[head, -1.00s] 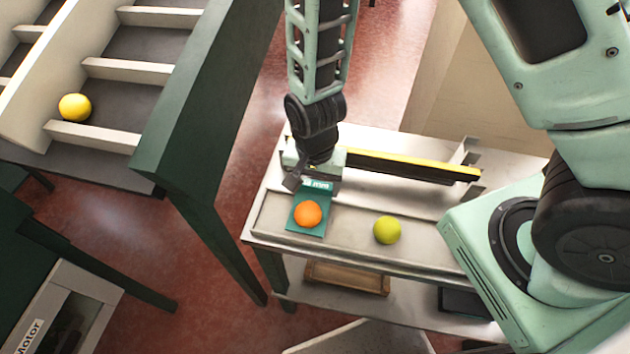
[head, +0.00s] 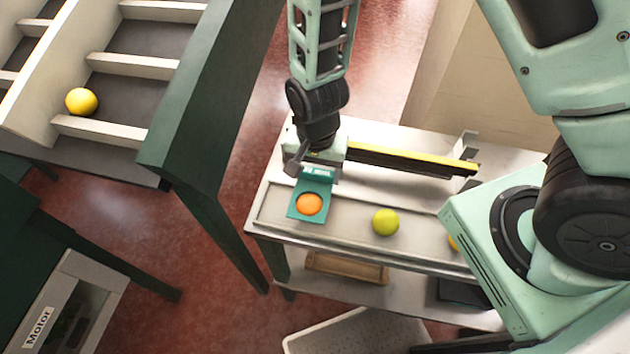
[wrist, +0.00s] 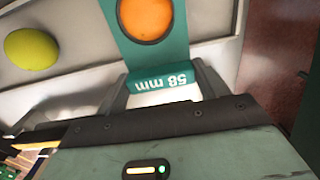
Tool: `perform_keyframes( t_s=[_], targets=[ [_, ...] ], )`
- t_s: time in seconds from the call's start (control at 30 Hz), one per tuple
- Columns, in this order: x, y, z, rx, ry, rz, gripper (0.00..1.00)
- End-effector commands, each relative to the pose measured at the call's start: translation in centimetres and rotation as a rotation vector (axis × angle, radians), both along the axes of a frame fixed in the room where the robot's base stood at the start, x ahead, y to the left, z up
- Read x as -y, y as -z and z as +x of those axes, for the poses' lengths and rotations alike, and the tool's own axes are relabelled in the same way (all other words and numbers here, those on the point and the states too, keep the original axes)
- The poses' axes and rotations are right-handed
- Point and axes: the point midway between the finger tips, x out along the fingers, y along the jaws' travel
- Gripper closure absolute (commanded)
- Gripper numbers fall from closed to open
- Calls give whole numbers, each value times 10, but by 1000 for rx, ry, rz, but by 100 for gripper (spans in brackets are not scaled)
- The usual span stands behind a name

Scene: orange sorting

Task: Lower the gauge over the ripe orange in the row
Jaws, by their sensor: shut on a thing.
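The gauge (head: 313,187) is a teal plate with a round hole and a "58 mm" label. It also shows in the wrist view (wrist: 163,58). My gripper (head: 312,165) is shut on its labelled end; both fingers show in the wrist view (wrist: 163,88). The ripe orange (head: 309,204) shows through the hole, ringed by teal, and in the wrist view (wrist: 146,16). I cannot tell whether the plate is around it or just above it. A yellow-green fruit (head: 385,222) sits to the right in the row, clear of the gauge. A yellow-orange fruit (head: 454,243) is mostly hidden by my body.
The fruit row lies in a shallow trough on a pale bench (head: 263,213). A black and yellow bar (head: 413,160) runs behind it. A dark green frame (head: 205,110) stands left, beside a slatted rack (head: 118,66) holding a yellow fruit (head: 81,101). A white tray (head: 355,333) is below.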

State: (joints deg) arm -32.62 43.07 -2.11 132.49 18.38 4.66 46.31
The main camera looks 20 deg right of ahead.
Motion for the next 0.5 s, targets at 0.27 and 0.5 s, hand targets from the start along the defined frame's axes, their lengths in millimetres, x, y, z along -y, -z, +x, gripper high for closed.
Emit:
perform_keyframes(
  t_s=[0.27, 0.5],
  targets=[
    [0, -13, 0, 0, 0, 0, 52],
    [0, -22, 0, 0, 0, 0, 52]
  ],
)
